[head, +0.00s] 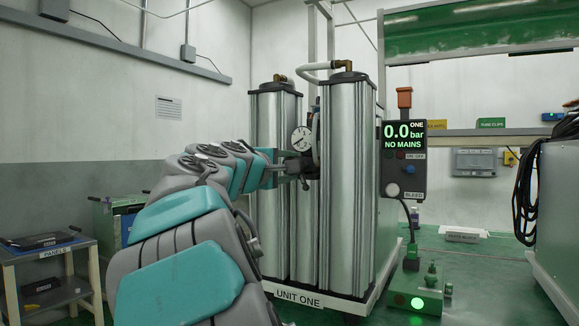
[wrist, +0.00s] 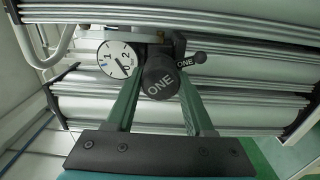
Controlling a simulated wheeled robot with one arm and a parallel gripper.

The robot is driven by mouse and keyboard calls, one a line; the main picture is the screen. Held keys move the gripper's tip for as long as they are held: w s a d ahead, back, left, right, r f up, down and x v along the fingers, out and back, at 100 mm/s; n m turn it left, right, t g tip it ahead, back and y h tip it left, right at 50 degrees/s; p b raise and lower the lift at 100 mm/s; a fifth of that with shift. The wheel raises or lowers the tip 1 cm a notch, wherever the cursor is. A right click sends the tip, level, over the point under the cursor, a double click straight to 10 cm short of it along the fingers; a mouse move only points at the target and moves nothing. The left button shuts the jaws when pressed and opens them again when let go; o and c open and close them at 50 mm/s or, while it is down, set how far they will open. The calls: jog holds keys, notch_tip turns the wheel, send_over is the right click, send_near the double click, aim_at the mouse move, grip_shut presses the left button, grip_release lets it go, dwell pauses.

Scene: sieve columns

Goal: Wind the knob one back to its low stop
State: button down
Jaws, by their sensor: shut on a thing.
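Knob one is a black round knob (wrist: 160,88) marked "ONE", seen nearly end-on in the wrist view. My gripper (wrist: 158,92) has a green finger on either side of it and is shut on it. In the head view my gripper (head: 305,172) reaches in between the silver columns; there the knob cannot be made out clearly. A white gauge (wrist: 118,59) sits just left of the knob in the wrist view; it also shows in the head view (head: 301,139). The display (head: 404,135) reads "ONE 0.0 bar NO MAINS".
A small black lever (wrist: 199,58), its hub marked "ONE", sits right of the knob. Tall silver columns (head: 345,190) flank my gripper on a base labelled "UNIT ONE" (head: 298,295).

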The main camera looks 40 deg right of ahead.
jog(key=n, duration=0.4)
jog(key=shift+f+n, duration=0.15)
jog(key=shift+n, duration=2.05)
jog(key=shift+f, duration=0.1)
jog(key=shift+c, duration=1.4)
grip_release()
jog(key=v, duration=0.8)
jog(key=shift+b, duration=0.3)
jog(key=shift+d, duration=0.1)
